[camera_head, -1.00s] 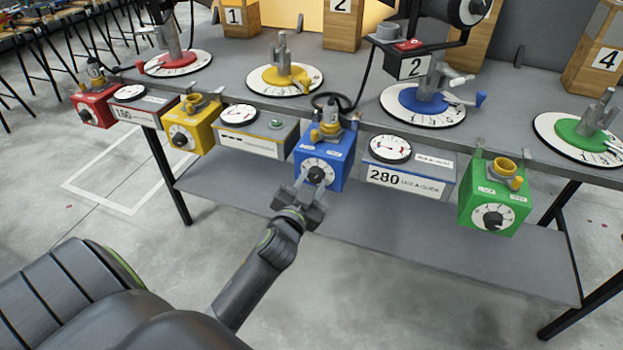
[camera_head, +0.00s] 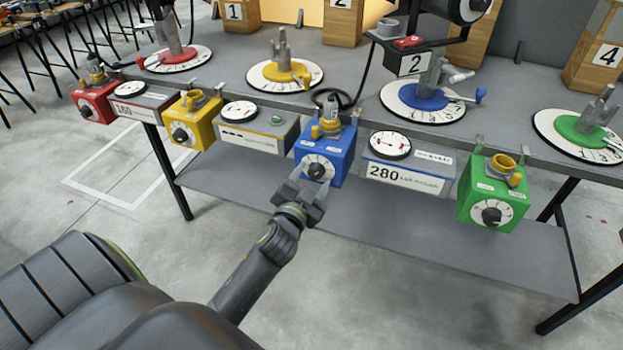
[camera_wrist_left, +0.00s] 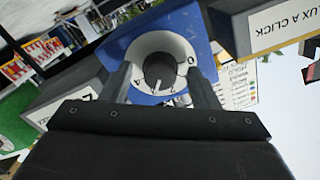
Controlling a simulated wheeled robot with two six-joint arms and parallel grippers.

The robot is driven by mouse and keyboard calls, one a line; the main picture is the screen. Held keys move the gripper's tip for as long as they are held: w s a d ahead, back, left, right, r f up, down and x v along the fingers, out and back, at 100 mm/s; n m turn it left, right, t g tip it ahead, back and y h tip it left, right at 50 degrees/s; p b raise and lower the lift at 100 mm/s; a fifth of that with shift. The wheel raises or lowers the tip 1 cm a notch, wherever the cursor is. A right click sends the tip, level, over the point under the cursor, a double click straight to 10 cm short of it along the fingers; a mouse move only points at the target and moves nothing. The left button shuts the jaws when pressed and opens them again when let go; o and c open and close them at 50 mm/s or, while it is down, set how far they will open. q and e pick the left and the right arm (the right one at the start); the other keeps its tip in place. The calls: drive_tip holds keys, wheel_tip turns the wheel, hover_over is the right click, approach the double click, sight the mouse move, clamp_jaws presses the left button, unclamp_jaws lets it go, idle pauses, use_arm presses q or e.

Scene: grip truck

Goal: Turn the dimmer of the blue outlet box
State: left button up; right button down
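The blue outlet box (camera_head: 335,152) hangs at the table's front edge. Its dimmer is a black knob (camera_head: 317,172) on a white round dial. In the left wrist view the knob (camera_wrist_left: 160,72) shows between my two fingers, with the dial's numbers around it. My left gripper (camera_head: 307,180) is at the front of the dial, with its fingers apart on either side of the knob. I cannot tell whether the fingers touch the dial. My right gripper is not in view.
A grey meter box reading 280 (camera_head: 408,170) hangs right of the blue box, and a green outlet box (camera_head: 492,192) beyond it. A yellow outlet box (camera_head: 190,125) and a red one (camera_head: 93,103) hang to the left. A lower shelf (camera_head: 400,225) runs underneath.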

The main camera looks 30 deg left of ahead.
use_arm(q)
drive_tip(key=p+v, duration=0.1)
drive_tip(key=v, duration=1.6)
drive_tip(key=shift+s, duration=0.2)
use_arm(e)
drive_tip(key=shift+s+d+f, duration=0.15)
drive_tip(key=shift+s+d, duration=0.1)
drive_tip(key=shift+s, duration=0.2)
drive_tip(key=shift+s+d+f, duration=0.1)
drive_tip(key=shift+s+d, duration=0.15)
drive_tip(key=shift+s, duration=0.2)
use_arm(q)
drive_tip(key=shift+a, duration=0.1)
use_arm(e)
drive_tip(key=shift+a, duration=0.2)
